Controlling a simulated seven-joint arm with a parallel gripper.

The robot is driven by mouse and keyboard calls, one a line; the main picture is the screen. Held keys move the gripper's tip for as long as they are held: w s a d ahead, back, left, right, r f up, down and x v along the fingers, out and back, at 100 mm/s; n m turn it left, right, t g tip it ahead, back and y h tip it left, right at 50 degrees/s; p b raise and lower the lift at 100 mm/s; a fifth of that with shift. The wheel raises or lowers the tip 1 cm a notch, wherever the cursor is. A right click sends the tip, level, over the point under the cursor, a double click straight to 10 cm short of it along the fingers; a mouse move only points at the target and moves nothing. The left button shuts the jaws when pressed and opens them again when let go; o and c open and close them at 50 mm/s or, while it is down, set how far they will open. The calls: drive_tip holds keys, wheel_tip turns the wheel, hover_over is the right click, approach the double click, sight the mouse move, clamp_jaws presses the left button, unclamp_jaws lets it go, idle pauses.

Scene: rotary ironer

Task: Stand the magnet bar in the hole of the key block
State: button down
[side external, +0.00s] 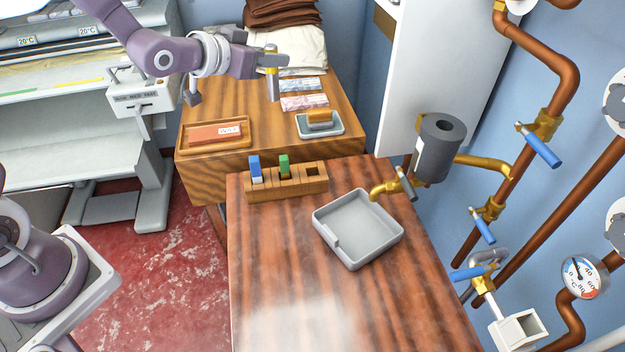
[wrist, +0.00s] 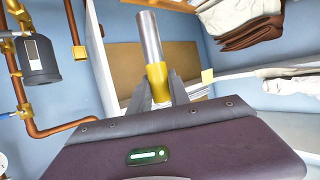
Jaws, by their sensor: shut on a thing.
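The magnet bar (side external: 273,88) is a grey metal bar with a yellow band. My gripper (side external: 270,66) is shut on it, and it hangs roughly upright above the back wooden table, behind the key block. In the wrist view the bar (wrist: 150,38) juts out from between the fingers (wrist: 161,95), its yellow part nearest them. The key block (side external: 287,188) is a wooden block at the back edge of the front table. A blue piece (side external: 255,168) and a green piece (side external: 284,165) stand in it at left and middle. A dark square hole (side external: 312,171) at its right end is empty.
A grey square tray (side external: 335,250) sits right of the block, near a brass tap (side external: 385,189). The back table holds a wooden tray with an orange block (side external: 203,134) and a small dish (side external: 302,129). Pipes and valves line the right wall. The front table's near part is clear.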

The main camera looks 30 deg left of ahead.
drive_tip(key=w+d+f+m+h, duration=0.1)
drive_tip(key=d+f+h, duration=0.1)
drive_tip(key=f, duration=0.6)
drive_tip(key=w+d+f+m+g+h, duration=0.1)
drive_tip(key=d+f+m, duration=0.1)
drive_tip(key=f, duration=0.6)
drive_tip(key=w+d+f+m+h, duration=0.1)
drive_tip(key=d+f+h, duration=0.1)
drive_tip(key=f, duration=0.6)
drive_tip(key=shift+w+d+m+g+h, duration=0.3)
drive_tip(key=shift+w+d, duration=0.05)
drive_tip(key=shift+d, duration=0.2)
drive_tip(key=c, duration=1.2)
unclamp_jaws()
drive_tip(key=shift+f, duration=0.1)
drive_tip(key=shift+c, duration=0.2)
